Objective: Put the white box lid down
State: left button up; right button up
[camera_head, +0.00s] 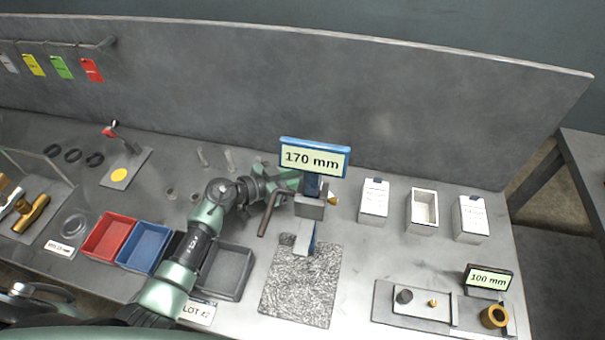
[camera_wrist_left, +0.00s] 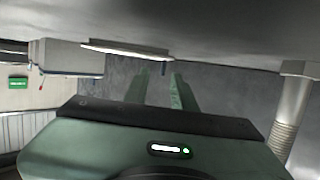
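Three white boxes stand at the right of the bench in the head view. The middle white box (camera_head: 422,211) is open at the top; the left box (camera_head: 373,202) and right box (camera_head: 470,219) are covered. No loose lid is clear in the head view. My right gripper is out of view.
The 170 mm display (camera_head: 314,158) stands close to my left gripper. A speckled mat (camera_head: 300,290) lies in front. Red (camera_head: 108,238) and blue (camera_head: 144,247) bins stand left. A fixture plate (camera_head: 415,312) and the 100 mm display (camera_head: 488,280) are front right.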

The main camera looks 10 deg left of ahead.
pick_arm(q)
jog(key=shift+s+d+f, duration=0.1)
jog(key=shift+s+f, duration=0.15)
jog(key=shift+f, duration=0.3)
jog(key=shift+r, duration=0.25)
jog(key=v, duration=0.5)
jog(key=r+v, duration=0.1)
jog(key=v, duration=0.1)
jog(key=shift+w+a+r, duration=0.1)
jog(key=shift+a+r, duration=0.1)
jog(key=shift+a, duration=0.05)
